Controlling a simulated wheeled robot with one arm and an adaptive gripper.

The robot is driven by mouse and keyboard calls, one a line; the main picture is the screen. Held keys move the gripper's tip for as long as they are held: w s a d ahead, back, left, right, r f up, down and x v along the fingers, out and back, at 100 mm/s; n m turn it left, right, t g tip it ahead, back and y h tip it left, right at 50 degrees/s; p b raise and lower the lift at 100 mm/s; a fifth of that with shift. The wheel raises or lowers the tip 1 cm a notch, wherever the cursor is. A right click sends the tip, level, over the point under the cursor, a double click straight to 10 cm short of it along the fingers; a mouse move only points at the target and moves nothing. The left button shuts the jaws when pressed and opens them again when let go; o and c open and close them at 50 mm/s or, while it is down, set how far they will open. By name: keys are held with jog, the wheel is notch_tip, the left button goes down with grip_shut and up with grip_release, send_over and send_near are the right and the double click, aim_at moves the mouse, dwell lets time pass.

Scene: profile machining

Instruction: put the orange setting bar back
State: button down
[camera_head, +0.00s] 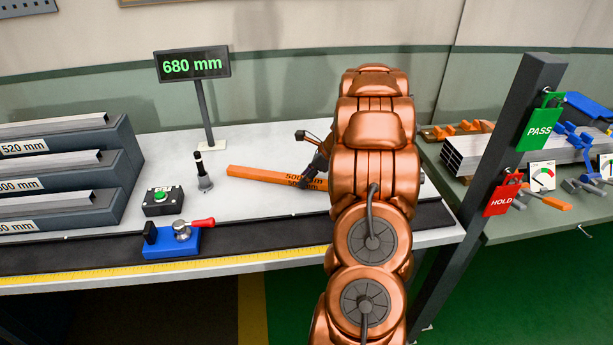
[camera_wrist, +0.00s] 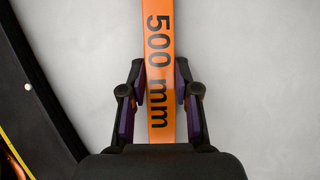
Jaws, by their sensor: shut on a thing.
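The orange setting bar (camera_head: 262,175) is a long flat bar marked "500 mm", lying at a slight slant over the light grey bench top. It also shows in the wrist view (camera_wrist: 158,60), running away from me between the fingers. My gripper (camera_head: 312,165) is shut on the bar near its right part in the head view. In the wrist view both dark fingers (camera_wrist: 160,105) flank the bar beside the printed marking. My copper arm hides the bar's right end in the head view. I cannot tell whether the bar touches the bench top or is slightly raised.
A display (camera_head: 192,65) reads "680 mm". A stepped rack (camera_head: 125,165) with labelled profiles stands at left. A button box (camera_head: 162,201), a blue clamp with a red handle (camera_head: 172,241) and a dark post (camera_head: 203,178) are nearby. A dark upright (camera_head: 500,150) carries PASS and HOLD tags.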

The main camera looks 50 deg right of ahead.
jog(key=c, duration=0.8)
grip_release()
jog(key=shift+c, duration=0.2)
